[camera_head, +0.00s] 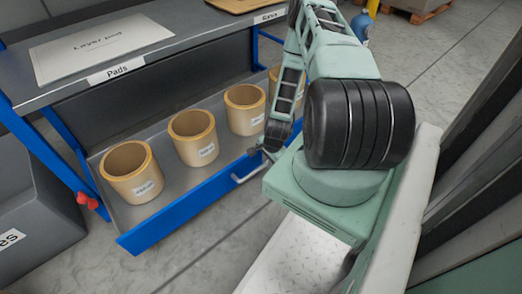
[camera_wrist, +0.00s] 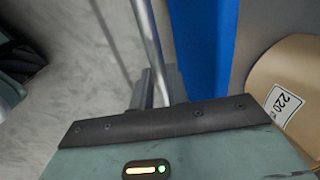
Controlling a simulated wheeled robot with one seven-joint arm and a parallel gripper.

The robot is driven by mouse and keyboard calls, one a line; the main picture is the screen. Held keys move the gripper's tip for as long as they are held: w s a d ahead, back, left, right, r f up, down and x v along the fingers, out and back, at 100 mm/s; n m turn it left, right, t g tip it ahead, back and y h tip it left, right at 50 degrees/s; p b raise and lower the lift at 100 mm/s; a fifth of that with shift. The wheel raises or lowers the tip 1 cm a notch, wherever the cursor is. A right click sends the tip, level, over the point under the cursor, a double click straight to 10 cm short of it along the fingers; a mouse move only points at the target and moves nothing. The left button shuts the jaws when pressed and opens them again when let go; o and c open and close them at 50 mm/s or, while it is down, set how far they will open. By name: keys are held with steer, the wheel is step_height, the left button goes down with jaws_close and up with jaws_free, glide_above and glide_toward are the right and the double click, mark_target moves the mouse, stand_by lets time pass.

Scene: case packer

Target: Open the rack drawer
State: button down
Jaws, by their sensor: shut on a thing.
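The rack drawer (camera_head: 190,212) has a blue front and a grey floor. It stands out from under the grey rack top, with several tan cups on its floor. A light metal bar handle (camera_head: 246,176) is on the drawer front and also shows in the wrist view (camera_wrist: 150,45), beside the blue front (camera_wrist: 207,50). My gripper (camera_head: 264,152) is at the handle, near the right part of the drawer front. In the wrist view its fingers (camera_wrist: 156,88) are shut on the bar. My arm hides the drawer's right end.
Tan cups (camera_head: 132,172) stand in a row; one labelled cup (camera_wrist: 290,95) is close right of my gripper in the wrist view. A layer pad (camera_head: 100,45) lies on the rack top (camera_head: 195,25). A dark grey bin (camera_head: 35,205) stands left. Floor before the drawer is clear.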

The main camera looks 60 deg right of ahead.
steer(key=s+a+p, duration=0.3)
steer(key=s+p, duration=0.1)
steer(key=s, duration=1.1)
steer(key=shift+s+a+p, duration=0.25)
steer(key=shift+a+p, duration=0.05)
steer(key=shift+a, duration=0.1)
steer(key=c, duration=1.4)
jaws_free()
steer(key=shift+o, duration=0.2)
steer(key=s+r+p, duration=0.3)
steer(key=r+p, duration=0.3)
steer(key=r, duration=1.1)
steer(key=shift+s+a, duration=0.15)
steer(key=shift+a, duration=0.25)
